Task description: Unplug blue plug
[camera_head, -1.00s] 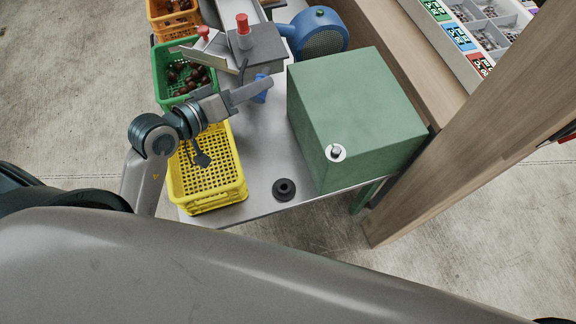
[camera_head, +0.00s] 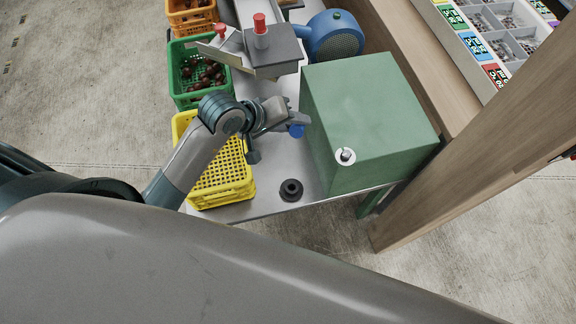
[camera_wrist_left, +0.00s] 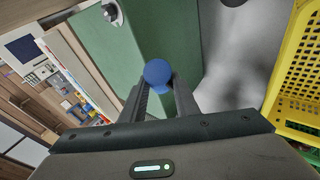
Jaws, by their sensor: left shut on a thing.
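The blue plug (camera_head: 296,131) shows as a small round blue end at the tip of my left gripper (camera_head: 284,118), just left of the green box (camera_head: 370,115) in the head view. In the left wrist view the blue plug (camera_wrist_left: 158,73) sits between the fingertips of my left gripper (camera_wrist_left: 160,95), which is shut on it. The fingers hide part of the plug. A dark round piece with a hole (camera_head: 291,190) stands on the grey table, apart from the plug. My right gripper is not in view.
A yellow crate (camera_head: 222,190) is beside my left arm. A green crate (camera_head: 188,97) with chestnuts and an orange crate (camera_head: 192,22) stand behind it. A grey machine with a red knob (camera_head: 270,60) and a blue motor (camera_head: 334,38) stand at the back. A wooden post (camera_head: 470,130) rises at right.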

